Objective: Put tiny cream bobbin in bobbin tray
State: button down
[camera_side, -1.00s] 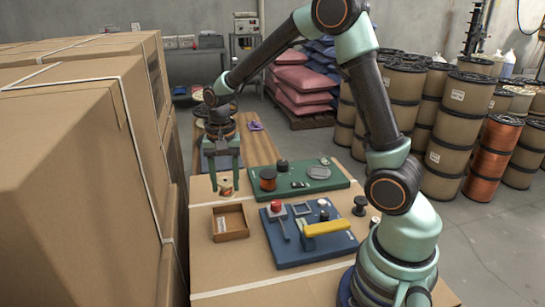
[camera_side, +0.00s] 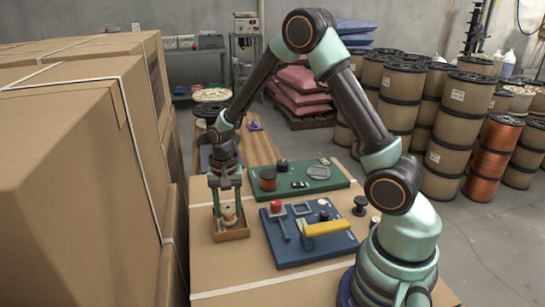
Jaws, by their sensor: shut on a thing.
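The tiny cream bobbin (camera_side: 229,214), cream and tan with a little orange-brown, is between the fingers of my gripper (camera_side: 227,211). My gripper is shut on it and points down. The bobbin tray (camera_side: 233,236) is a small open brown box on the cardboard work surface. The bobbin and fingertips overlap the tray in the picture, over or inside it. I cannot tell whether the bobbin touches the tray floor. The fingers hide part of the tray's back and left wall.
A blue board (camera_side: 290,254) with a red-topped part (camera_side: 276,206) and a yellow handle (camera_side: 324,228) lies right of the tray. A green board (camera_side: 325,184) with a copper spool (camera_side: 268,180) lies behind. A dark spool (camera_side: 360,205) stands at right. Large cardboard boxes (camera_side: 70,190) rise at left.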

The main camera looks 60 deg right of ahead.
aim_at(228, 208)
jog(key=shift+f, duration=0.55)
jog(key=shift+c, duration=1.6)
grip_release()
notch_tip(228, 208, up, 13)
jog(key=s+a+r+n+t, duration=0.4)
jog(key=s+r+n+t, duration=0.1)
jog(key=s+r+n, duration=0.5)
jog(key=shift+s+n, duration=0.4)
jog(key=shift+s, duration=0.85)
jog(key=shift+a, duration=0.1)
